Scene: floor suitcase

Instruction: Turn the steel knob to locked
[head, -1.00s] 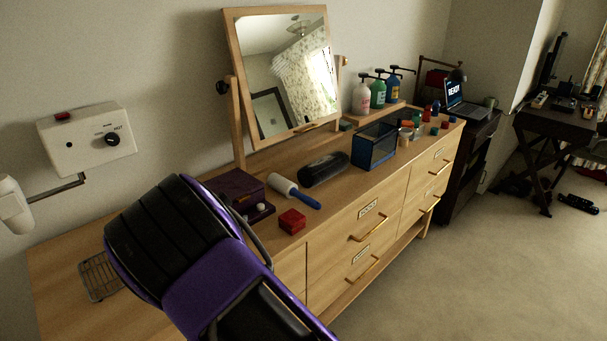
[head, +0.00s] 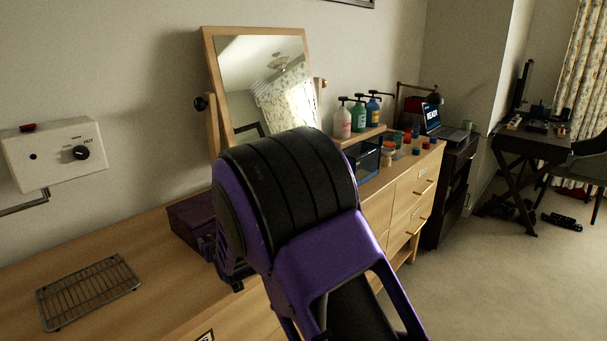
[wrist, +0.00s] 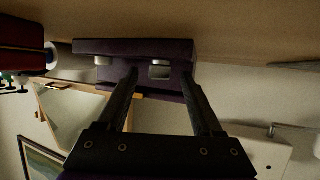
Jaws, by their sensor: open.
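A dark purple box (head: 190,222) lies on the wooden dresser below the mirror; my arm hides its front in the head view. In the wrist view, which is upside down, the box (wrist: 185,47) carries a silvery-grey knob (wrist: 160,71) and a smaller pale knob (wrist: 103,61) to its left. The silvery one looks like the steel knob; its setting cannot be read. My gripper (wrist: 160,76) is open, with one finger on each side of the silvery knob in the picture. I see no clear contact. The head view does not show the fingertips.
A wire rack (head: 90,290) lies on the dresser at left, below a white wall box (head: 55,153) with a black dial. The tilting mirror (head: 262,85) stands behind. Pump bottles (head: 358,117) and a blue-black bin (head: 364,160) stand right. Floor at right is mostly clear.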

